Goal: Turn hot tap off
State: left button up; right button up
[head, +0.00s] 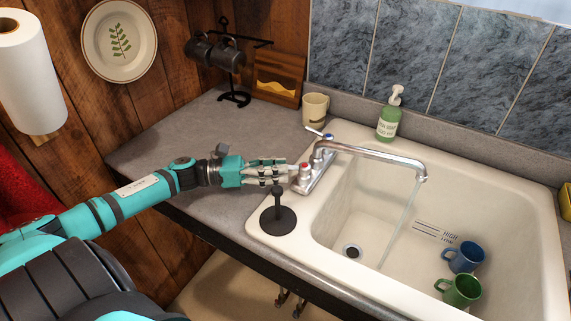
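The chrome faucet (372,154) stands on the left rim of the cream sink (470,157), and a thin stream of water (400,225) runs from its spout. The hot tap (304,169), with a red cap, is at the near end of the faucet base. The cold tap (327,137), with a blue mark, is at the far end. My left gripper (290,172) reaches in from the left with its fingertips right at the hot tap. Whether the fingers touch or grip its handle cannot be told. My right gripper is not in view.
A black plunger-shaped stand (278,219) is on the sink's near left corner, just below my gripper. A beige mug (314,107) and a green soap bottle (388,117) stand behind the faucet. Blue (465,257) and green (460,290) mugs lie in the basin. The left counter (190,135) is mostly clear.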

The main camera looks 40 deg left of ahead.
aim_at(292, 169)
pick_arm(q)
jog(key=shift+x, duration=1.15)
grip_shut()
